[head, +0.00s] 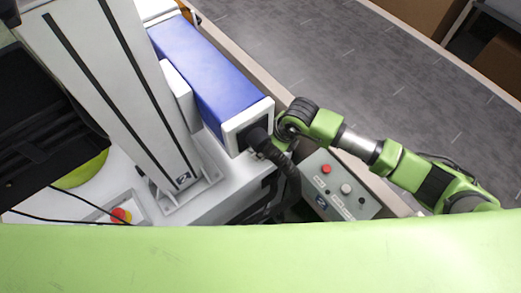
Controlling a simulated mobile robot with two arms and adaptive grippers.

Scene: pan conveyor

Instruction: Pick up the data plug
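A black plug-like piece (257,138) sits at the white end face of a long blue housing (205,72). A thick black cable-like part (287,170) curves down to the right from it. I cannot tell for sure that this is the data plug. My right arm comes in from the right, and its green and black wrist is right beside that end face. My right gripper's fingers cannot be made out against the dark parts there, nor whether they touch the plug-like piece. My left gripper is not in view.
A grey control box (338,187) with a red button stands below my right arm. A tall white column (108,85) rises left of the blue housing. A red emergency button (120,215) is at lower left. Grey floor (330,45) is free at upper right, with cardboard boxes (425,15) beyond.

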